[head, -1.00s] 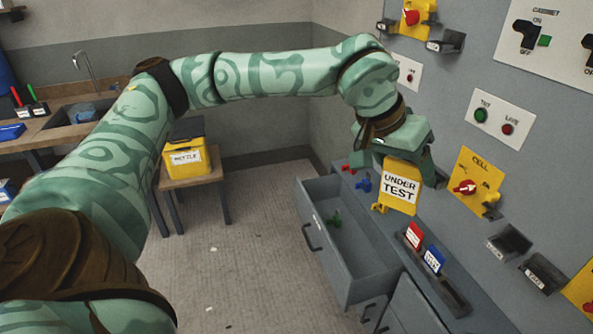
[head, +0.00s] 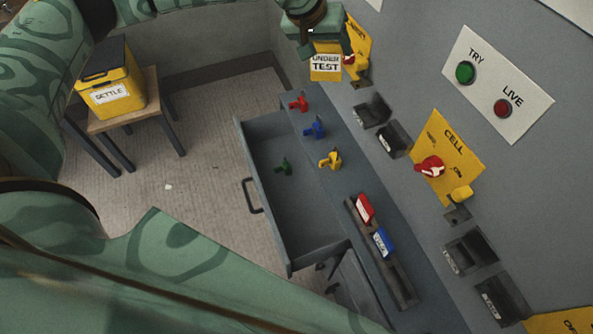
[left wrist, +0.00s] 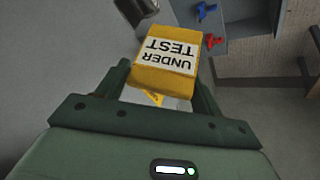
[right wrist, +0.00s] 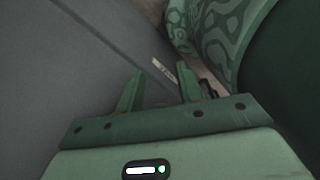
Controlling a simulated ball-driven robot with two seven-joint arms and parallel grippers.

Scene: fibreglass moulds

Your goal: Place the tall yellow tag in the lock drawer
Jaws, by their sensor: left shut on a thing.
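The tall yellow tag (head: 325,68), lettered "UNDER TEST", is in my left gripper (head: 319,44), near the wall past the far end of the grey cabinet top. The left wrist view shows the tag (left wrist: 165,62) between the fingers of that gripper (left wrist: 160,82), which is shut on it. A grey drawer (head: 270,215) stands pulled out below the cabinet top, with a small green padlock (head: 283,167) inside; the tag is outside it. My right gripper (right wrist: 159,88) shows only in the right wrist view, its fingers apart with nothing between them.
Red (head: 298,103), blue (head: 315,127) and yellow (head: 331,159) padlocks sit on the cabinet top (head: 350,180). A rack (head: 402,287) holds a red tag (head: 364,208) and a blue tag (head: 383,242). Wall holders and switch panels (head: 450,150) line the right. A yellow bin (head: 112,98) stands left.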

